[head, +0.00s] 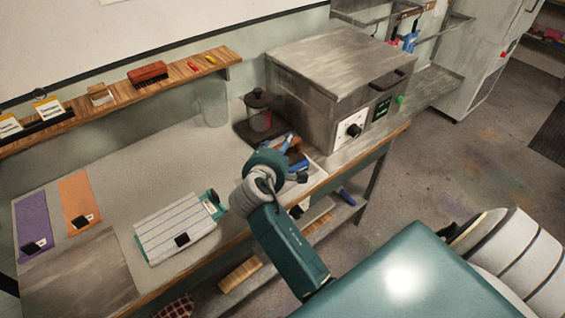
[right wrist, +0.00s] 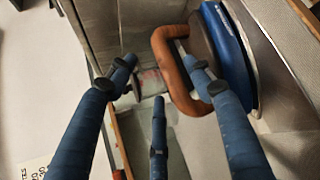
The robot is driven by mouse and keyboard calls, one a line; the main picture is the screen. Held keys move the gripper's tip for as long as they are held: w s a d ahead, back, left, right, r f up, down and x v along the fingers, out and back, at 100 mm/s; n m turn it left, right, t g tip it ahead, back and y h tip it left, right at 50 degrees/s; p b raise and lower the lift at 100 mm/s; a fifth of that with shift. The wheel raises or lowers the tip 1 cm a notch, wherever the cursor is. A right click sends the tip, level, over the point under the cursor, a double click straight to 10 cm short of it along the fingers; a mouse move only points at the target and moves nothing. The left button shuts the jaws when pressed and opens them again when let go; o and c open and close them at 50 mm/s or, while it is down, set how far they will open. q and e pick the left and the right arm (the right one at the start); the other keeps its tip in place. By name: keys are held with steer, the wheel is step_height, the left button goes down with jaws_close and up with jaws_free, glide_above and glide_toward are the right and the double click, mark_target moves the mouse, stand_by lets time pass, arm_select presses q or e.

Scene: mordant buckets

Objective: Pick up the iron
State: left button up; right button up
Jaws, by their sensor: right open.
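The iron (right wrist: 228,58) shows in the right wrist view at the upper right, with a blue body and a brown loop handle (right wrist: 165,68). In the head view the iron (head: 298,165) is small and partly hidden behind my right gripper (head: 288,150), at the table's right part in front of the grey oven. My right gripper's blue fingers (right wrist: 160,78) are spread open. One finger overlaps the handle in the right wrist view; I cannot tell whether it touches it or passes through the loop. My left gripper is not in view.
A grey oven (head: 325,85) stands behind the iron. A dark-lidded jar (head: 259,112) is just left of it. A striped folded cloth (head: 175,228) lies on the table (head: 125,185), with purple (head: 32,222) and orange (head: 78,200) strips further left. A wooden shelf (head: 115,92) runs along the wall.

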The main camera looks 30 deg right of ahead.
mark_target(281, 144)
steer(key=shift+w+d+f+p, duration=0.3)
steer(key=shift+w+d+p, duration=0.1)
steer(key=shift+w, duration=0.1)
steer(key=p+x, duration=0.1)
steer(key=x, duration=0.2)
steer(key=shift+w+d+f, duration=0.1)
steer(key=shift+w+f, duration=0.05)
steer(key=shift+f, duration=0.1)
steer(key=shift+w+d+f, duration=0.2)
steer(key=shift+d+f, duration=0.05)
steer(key=shift+a, duration=0.1)
jaws_close()
steer(key=shift+w+r, duration=0.1)
steer(key=shift+r, duration=0.1)
